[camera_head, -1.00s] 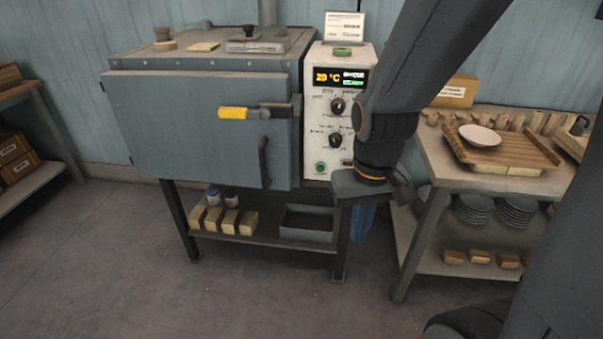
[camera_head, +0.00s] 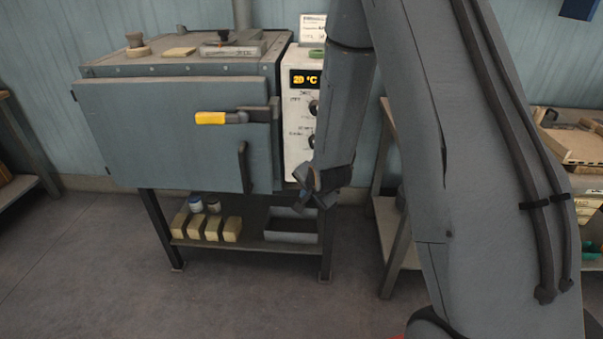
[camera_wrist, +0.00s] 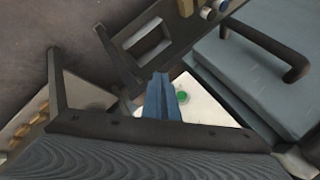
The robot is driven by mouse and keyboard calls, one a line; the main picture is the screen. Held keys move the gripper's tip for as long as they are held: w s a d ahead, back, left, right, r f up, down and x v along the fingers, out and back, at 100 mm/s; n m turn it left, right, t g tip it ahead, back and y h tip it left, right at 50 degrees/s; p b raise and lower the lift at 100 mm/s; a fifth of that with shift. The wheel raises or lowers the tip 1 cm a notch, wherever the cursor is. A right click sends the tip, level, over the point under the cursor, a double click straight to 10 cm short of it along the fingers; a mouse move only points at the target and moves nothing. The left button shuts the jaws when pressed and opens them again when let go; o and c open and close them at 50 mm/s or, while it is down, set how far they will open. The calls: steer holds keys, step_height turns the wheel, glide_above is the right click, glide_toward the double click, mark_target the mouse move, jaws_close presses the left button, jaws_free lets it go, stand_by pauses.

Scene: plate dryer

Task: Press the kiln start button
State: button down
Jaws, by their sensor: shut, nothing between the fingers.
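The kiln (camera_head: 170,130) is a grey-blue box on a dark stand, with its door shut. Its white control panel (camera_head: 295,148) shows an orange 20 °C display and black knobs, partly covered by my arm. The green start button (camera_wrist: 183,97) shows at the panel's lower end in the wrist view; in the head view my arm and gripper hide it. My gripper (camera_head: 306,203) is in front of the panel's lower end, shut and empty. Its blue fingers (camera_wrist: 162,96) lie just left of the button in the wrist view; contact cannot be told.
A yellow-gripped door handle (camera_head: 212,118) and a dark vertical pull (camera_head: 244,167) stick out from the kiln door. The lower shelf holds yellow blocks (camera_head: 211,228) and a grey bin (camera_head: 291,228). A worktable (camera_head: 392,255) stands right, partly behind my arm. Floor in front is clear.

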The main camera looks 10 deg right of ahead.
steer(key=w+f+m, duration=0.1)
steer(key=w+f+m+t, duration=0.1)
steer(key=w+f+m, duration=0.1)
steer(key=shift+w+a+t, duration=0.35)
steer(key=shift+w+t, duration=0.05)
steer(key=w+d+b, duration=0.2)
steer(key=w, duration=0.6)
steer(key=shift+w+d, duration=0.2)
steer(key=shift+d, duration=0.2)
steer(key=shift+w, duration=0.15)
stand_by(1.7)
steer(key=shift+w+d, duration=0.1)
steer(key=shift+w, duration=0.15)
steer(key=shift+w+d+b, duration=0.15)
steer(key=shift+w+b, duration=0.2)
steer(key=shift+w, duration=0.1)
stand_by(1.0)
steer(key=shift+s+a+p, duration=0.25)
steer(key=shift+s+p, duration=0.2)
steer(key=shift+s, duration=0.4)
